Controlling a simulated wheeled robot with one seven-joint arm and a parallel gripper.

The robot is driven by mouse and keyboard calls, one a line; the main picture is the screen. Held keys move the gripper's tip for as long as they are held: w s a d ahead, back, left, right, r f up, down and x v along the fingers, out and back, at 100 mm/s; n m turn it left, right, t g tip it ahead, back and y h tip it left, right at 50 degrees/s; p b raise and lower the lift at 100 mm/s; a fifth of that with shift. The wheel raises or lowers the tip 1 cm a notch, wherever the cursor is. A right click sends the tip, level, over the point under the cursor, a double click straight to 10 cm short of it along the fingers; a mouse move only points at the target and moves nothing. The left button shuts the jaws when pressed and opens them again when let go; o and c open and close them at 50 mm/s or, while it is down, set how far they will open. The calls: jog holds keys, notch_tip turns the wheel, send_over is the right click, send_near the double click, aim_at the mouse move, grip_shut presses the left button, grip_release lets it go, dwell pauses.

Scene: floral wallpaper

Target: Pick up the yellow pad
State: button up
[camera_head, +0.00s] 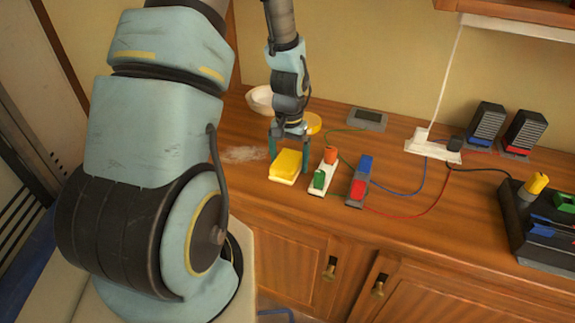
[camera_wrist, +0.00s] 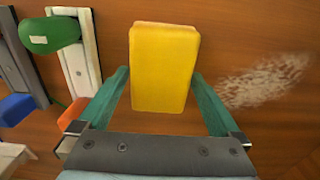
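The yellow pad (camera_head: 287,164) is a block with a paler layer under it, lying on the wooden counter near its front edge. In the wrist view the yellow pad (camera_wrist: 163,68) fills the middle, its near end lying between my two green fingers. My gripper (camera_head: 289,158) is at the pad from behind and above, one finger on each side. No contact shows.
White-based blocks with green and orange parts (camera_head: 324,171) and a grey block with blue and red parts (camera_head: 359,184) stand right of the pad. A pale smudge (camera_head: 243,154) lies left. A white bowl (camera_head: 260,99) and a yellow round thing (camera_head: 313,123) are behind.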

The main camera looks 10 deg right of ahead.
aim_at(289, 158)
jog(key=c, duration=1.3)
jog(key=shift+r+b, duration=0.55)
jog(key=shift+r, duration=4.45)
jog(key=shift+c, duration=0.2)
